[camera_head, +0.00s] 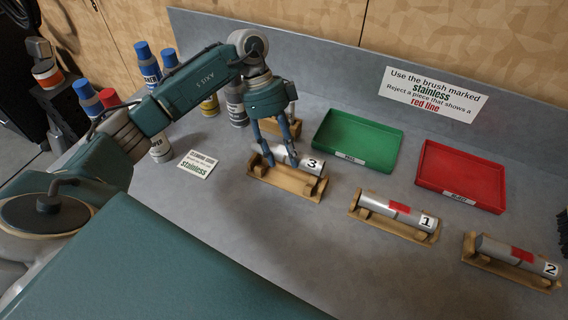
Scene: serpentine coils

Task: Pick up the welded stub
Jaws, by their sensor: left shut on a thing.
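Metal stub 3 (311,163) lies in a wooden cradle (288,183) in the middle of the bench. My left gripper (281,162) comes down from above and is shut on stub 3, at or just above its cradle; I cannot tell whether it is lifted. Stub 1 (377,203), with a red mark, lies in a cradle to the right. Stub 2 (497,248), also with a red mark, lies in a cradle at far right. My right gripper is out of view.
A green tray (392,134) and a red tray (431,149) stand behind the cradles. Bottles and cans (162,150) stand at left. A sign (433,94) is on the back wall. A small card (196,165) lies left. The front middle of the bench is clear.

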